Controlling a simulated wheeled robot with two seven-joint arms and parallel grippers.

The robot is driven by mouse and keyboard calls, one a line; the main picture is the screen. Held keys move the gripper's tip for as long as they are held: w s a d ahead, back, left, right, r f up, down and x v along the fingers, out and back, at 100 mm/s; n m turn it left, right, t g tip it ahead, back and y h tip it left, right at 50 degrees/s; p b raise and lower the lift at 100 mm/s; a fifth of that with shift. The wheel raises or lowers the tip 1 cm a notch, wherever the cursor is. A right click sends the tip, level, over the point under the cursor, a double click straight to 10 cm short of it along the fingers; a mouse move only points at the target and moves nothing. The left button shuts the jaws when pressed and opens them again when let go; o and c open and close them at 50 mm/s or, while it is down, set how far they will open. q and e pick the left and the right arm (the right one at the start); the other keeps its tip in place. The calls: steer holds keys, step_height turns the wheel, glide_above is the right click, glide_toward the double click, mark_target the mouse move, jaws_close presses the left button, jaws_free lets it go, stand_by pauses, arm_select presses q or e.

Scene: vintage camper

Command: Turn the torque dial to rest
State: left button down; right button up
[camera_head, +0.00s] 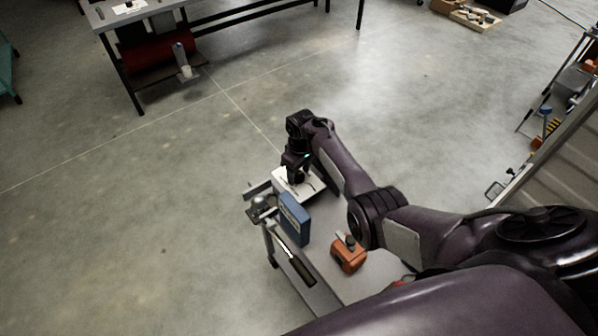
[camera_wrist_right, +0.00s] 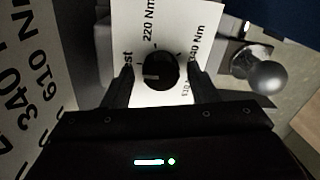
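The torque dial (camera_wrist_right: 161,72) is a round black knob on a white plate (camera_wrist_right: 150,22) with printed marks, including "220 Nm" at the top and "340 Nm" at the right. A label ending in "st" is partly hidden at the left. A pale line on the knob lies on its left side, pointing left toward that label. My right gripper (camera_wrist_right: 160,88) has one finger on each side of the knob, with narrow gaps showing, so it looks open around it. In the head view my right gripper (camera_head: 294,178) is over the white plate (camera_head: 309,187) and hides the dial. My left gripper is out of view.
A blue box (camera_head: 294,219), an orange tool (camera_head: 348,253) and a dark-handled tool (camera_head: 295,263) are on the grey bench (camera_head: 325,285) near the plate. A vise-like metal fixture (camera_head: 262,206) is at its left edge. Open floor lies beyond.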

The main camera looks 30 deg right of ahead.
mark_target(300, 173)
stand_by(0.3)
steer(key=shift+d+r+b, duration=0.2)
steer(key=shift+r+b, duration=0.1)
steer(key=shift+r, duration=3.55)
